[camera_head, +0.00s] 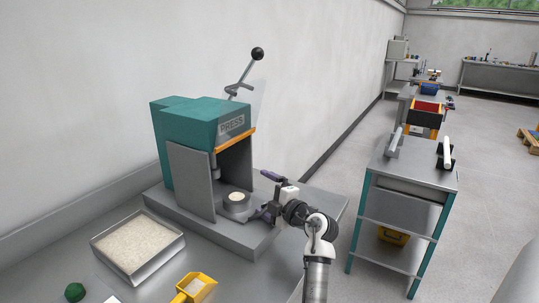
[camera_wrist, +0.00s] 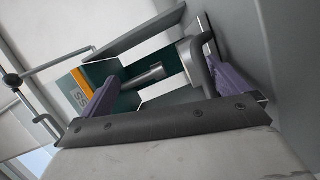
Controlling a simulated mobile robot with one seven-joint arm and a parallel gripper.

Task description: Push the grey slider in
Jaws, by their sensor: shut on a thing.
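The grey slider (camera_head: 236,206) is a round grey holder with pale powder on top, low in the mouth of the teal press (camera_head: 190,122). My gripper (camera_head: 259,196) is at the slider's right side, its purple fingers set wide, one on the far side and one on the near side. It is shut on the slider, though the contact is not clear. In the wrist view a bent grey bar of the slider (camera_wrist: 199,68) shows beside the right finger. The press's dark ram (camera_wrist: 143,78) shows between the fingers.
A tray of pale powder (camera_head: 138,246), a yellow scoop (camera_head: 194,288) and a green lump (camera_head: 75,292) are on the bench to the left. The press lever (camera_head: 244,79) stands up at the back. A steel cart (camera_head: 408,172) stands to the right, with floor between.

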